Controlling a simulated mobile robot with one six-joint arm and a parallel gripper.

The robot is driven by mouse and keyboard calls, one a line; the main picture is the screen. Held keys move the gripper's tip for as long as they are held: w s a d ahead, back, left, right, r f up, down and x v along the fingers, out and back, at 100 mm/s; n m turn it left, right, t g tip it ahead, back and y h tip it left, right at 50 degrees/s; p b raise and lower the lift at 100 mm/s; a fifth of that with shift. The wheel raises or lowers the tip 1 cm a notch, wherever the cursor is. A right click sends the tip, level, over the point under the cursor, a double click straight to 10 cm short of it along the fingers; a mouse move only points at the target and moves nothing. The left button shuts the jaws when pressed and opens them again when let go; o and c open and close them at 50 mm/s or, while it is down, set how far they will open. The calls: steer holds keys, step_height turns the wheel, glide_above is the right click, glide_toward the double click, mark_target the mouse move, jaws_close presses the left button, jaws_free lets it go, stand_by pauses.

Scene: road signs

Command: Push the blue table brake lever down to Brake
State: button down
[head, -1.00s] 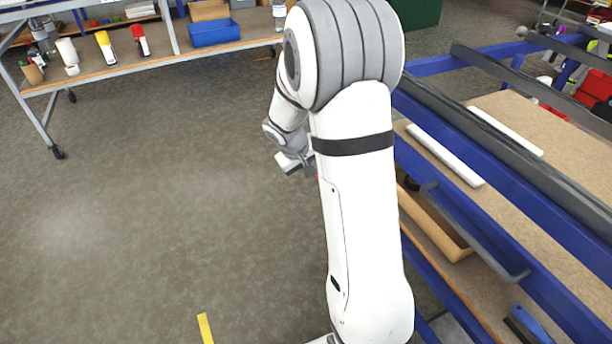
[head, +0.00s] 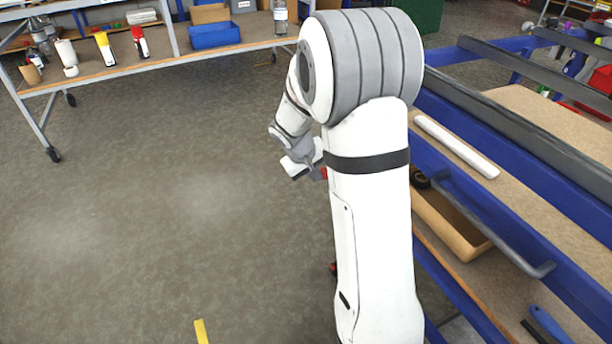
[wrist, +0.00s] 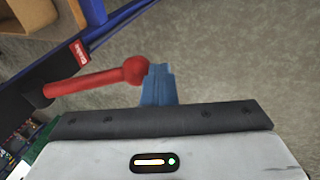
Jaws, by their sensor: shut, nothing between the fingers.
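The lever (wrist: 85,83) is a red rod with a round red knob (wrist: 135,70) in the wrist view. It runs from a dark pivot at the left, on the blue table frame (wrist: 122,20). A red label reading Brake (wrist: 78,52) sits on the frame above the rod. My gripper (wrist: 158,72) shows as blue fingers, shut and empty, just right of the knob. I cannot tell whether they touch it. In the head view my arm hides most of the gripper, and small red parts (head: 323,173) show beside the arm.
The blue table (head: 510,190) stands close along my arm's right side, with a cardboard tray (head: 450,226) and a blue-handled brush (head: 548,322) on its lower shelf. A shelving unit (head: 160,61) stands at the back left. The floor to the left is clear.

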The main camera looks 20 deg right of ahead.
steer(key=s+a+r+p, duration=0.3)
steer(key=a+r, duration=0.4)
steer(key=a, duration=0.4)
steer(key=shift+s+a+r, duration=0.15)
steer(key=shift+s+r, duration=0.1)
steer(key=shift+r, duration=0.1)
steer(key=s+r+y+p, duration=0.2)
steer(key=s+r+p, duration=0.9)
steer(key=r, duration=0.4)
steer(key=s+d+r+m+y+p, duration=0.1)
steer(key=s+r+y+p, duration=0.1)
steer(key=s+r+p, duration=0.9)
step_height(320, 180, up, 5)
steer(key=shift+s+d+f+m+p, duration=0.2)
steer(key=shift+d+m+p, duration=0.1)
steer(key=shift+p, duration=0.65)
